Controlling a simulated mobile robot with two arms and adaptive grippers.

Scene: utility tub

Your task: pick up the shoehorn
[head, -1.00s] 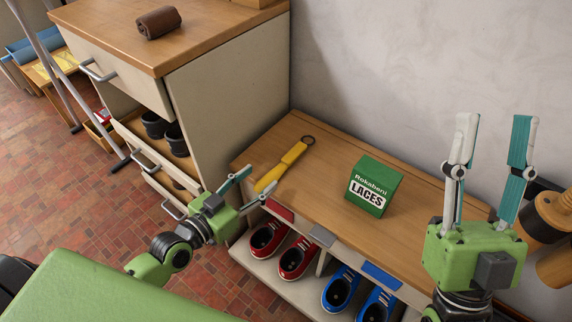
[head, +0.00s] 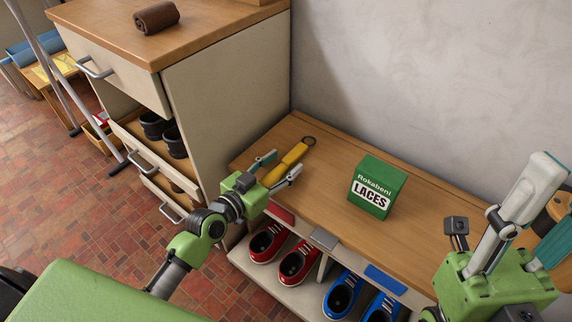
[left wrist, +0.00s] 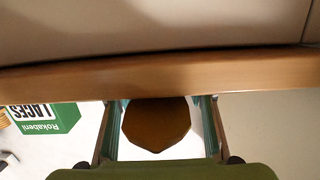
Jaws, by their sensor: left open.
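The yellow shoehorn (head: 290,159) lies on the wooden bench top (head: 330,217) near its left end, with a dark ring at its far end. My left gripper (head: 281,167) is open at its near end, with one finger on each side of it in the head view. In the left wrist view, a brown rounded shape (left wrist: 155,124) shows between the open fingers; I cannot tell for certain that it is the shoehorn. Whether the fingers touch it is unclear.
A green laces box (head: 376,187) stands on the bench right of the shoehorn. Red shoes (head: 268,242) and blue shoes (head: 342,293) sit on the shelf below. A tall cabinet (head: 225,110) stands at left, with a brown rolled cloth (head: 156,17) on top.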

